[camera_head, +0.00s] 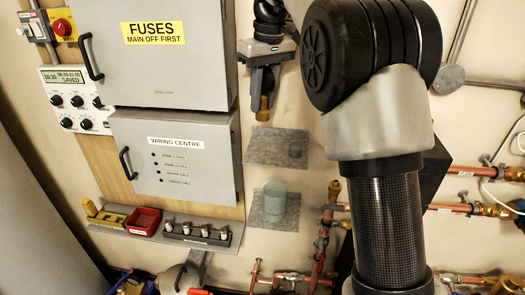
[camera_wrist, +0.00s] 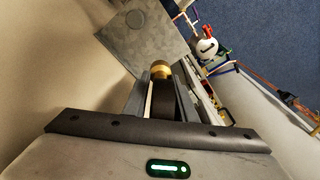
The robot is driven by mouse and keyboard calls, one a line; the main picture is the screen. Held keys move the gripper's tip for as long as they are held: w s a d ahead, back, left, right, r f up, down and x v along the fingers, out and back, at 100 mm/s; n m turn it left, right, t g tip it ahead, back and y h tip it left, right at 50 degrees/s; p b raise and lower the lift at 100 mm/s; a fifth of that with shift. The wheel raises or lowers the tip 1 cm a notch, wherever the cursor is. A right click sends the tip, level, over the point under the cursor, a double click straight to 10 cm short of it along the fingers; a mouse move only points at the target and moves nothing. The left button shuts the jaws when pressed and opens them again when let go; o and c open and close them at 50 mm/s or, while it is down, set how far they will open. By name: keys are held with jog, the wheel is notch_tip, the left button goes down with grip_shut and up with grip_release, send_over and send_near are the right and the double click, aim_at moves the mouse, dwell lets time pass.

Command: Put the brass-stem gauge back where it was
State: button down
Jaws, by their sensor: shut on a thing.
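My gripper (camera_head: 264,78) points down at the top middle of the head view. It is shut on the brass-stem gauge, whose brass stem (camera_head: 264,107) hangs below the fingers. In the wrist view the gripper (camera_wrist: 162,92) has the gauge's dark body between its fingers, with the round brass end (camera_wrist: 160,69) beyond them. The gauge's face is hidden. The gauge is apart from this shelf. A grey plate (camera_wrist: 165,45) fills the wrist view's upper middle.
A lower grey shelf (camera_head: 257,216) holds a pale greenish cup (camera_head: 275,197). The fuse box (camera_head: 160,75) and wiring centre box (camera_head: 180,180) stand left of the gripper. A ledge (camera_head: 100,222) carries a red bin (camera_head: 145,220). Copper pipes (camera_head: 322,240) run at lower right.

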notch_tip(320, 180, down, 10)
jog(key=shift+r+b, duration=0.15)
jog(key=shift+b, duration=0.2)
jog(key=shift+f, duration=0.2)
jog(key=c, duration=1.5)
grip_release()
jog(key=shift+o, duration=0.2)
